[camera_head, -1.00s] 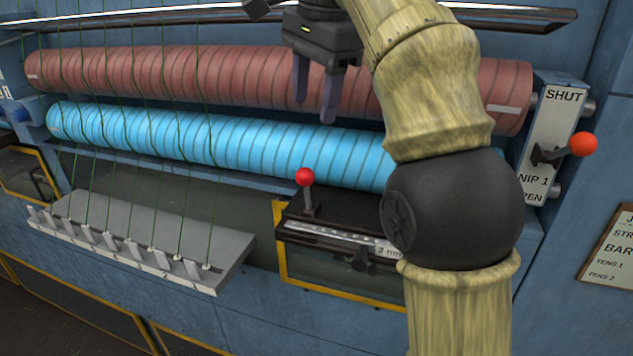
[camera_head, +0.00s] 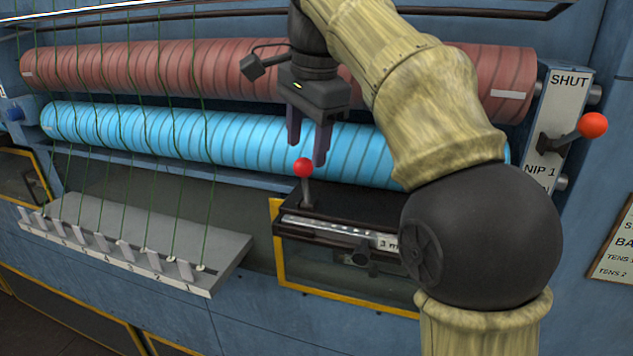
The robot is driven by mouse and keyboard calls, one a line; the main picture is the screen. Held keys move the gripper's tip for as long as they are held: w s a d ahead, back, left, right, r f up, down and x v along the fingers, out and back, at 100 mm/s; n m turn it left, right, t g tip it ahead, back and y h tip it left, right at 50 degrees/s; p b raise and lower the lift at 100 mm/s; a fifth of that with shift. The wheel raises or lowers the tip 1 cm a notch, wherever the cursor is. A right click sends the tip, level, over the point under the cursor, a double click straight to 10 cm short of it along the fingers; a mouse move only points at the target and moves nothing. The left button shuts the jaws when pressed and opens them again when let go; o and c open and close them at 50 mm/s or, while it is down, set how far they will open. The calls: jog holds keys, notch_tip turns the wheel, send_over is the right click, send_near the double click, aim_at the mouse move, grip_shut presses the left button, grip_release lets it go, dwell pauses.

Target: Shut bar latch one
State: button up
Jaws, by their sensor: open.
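A lever with a red ball knob (camera_head: 303,168) stands upright on a black box (camera_head: 345,215); no label naming it as bar latch one can be read. My gripper (camera_head: 306,152) is open and empty, pointing down. Its two fingers show just above the red knob, with the tip of one finger close to it in the picture. I cannot tell whether they touch or how far apart in depth they are. My arm hides the right part of the black box.
A red-brown roller (camera_head: 150,70) and a blue roller (camera_head: 220,138) run across behind. An orange-knobbed nip lever (camera_head: 592,125) is at right, by a SHUT label. Green yarns run down to a grey numbered bar (camera_head: 140,235). A sign (camera_head: 612,245) hangs at far right.

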aim_at(304, 167)
jog(key=f, duration=0.2)
jog(key=w+f, duration=0.1)
jog(key=f, duration=0.4)
jog(key=shift+w+a+f, duration=0.15)
jog(key=shift+a+f, duration=0.05)
jog(key=shift+a, duration=0.2)
grip_shut()
